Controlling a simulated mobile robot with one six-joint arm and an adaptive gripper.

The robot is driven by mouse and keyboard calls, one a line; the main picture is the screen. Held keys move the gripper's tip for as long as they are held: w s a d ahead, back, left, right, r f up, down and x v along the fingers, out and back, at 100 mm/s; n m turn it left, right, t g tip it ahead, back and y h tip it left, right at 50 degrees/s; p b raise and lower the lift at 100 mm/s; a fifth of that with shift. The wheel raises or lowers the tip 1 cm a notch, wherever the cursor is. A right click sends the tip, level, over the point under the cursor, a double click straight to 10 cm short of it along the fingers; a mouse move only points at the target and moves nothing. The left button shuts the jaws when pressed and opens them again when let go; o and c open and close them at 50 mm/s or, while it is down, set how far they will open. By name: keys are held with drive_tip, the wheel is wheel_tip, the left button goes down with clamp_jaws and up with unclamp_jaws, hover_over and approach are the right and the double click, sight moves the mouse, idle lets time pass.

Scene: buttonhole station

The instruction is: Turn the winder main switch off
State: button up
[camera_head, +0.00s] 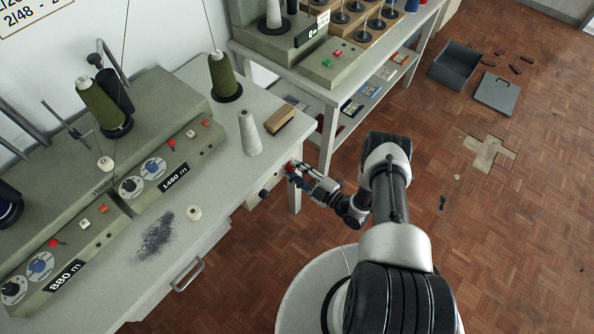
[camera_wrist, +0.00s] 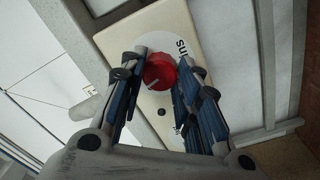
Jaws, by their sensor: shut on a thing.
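The winder main switch is a red rotary knob (camera_wrist: 160,72) with a pale pointer line, on a round grey plate. It sits on a cream box (camera_wrist: 172,20) with dark lettering partly covered by my fingers. In the wrist view the pointer line aims to the lower left. In the head view the knob is a small red spot at the right end of the winder bench, mostly hidden by my gripper (camera_head: 293,170). My gripper is shut on the knob, with one blue-padded finger on each side of it.
The winder bench (camera_head: 225,180) carries thread cones, a brush (camera_head: 279,122) and a patch of grey lint (camera_head: 157,236). A second table (camera_head: 335,95) with shelves stands behind. An open grey box (camera_head: 455,66) and its lid (camera_head: 496,94) lie on the parquet floor.

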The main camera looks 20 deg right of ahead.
drive_tip(key=n, duration=0.5)
drive_tip(key=shift+n+p, duration=0.3)
drive_tip(key=shift+p, duration=0.05)
idle(0.4)
drive_tip(key=o, duration=1.1)
drive_tip(key=v, duration=1.2)
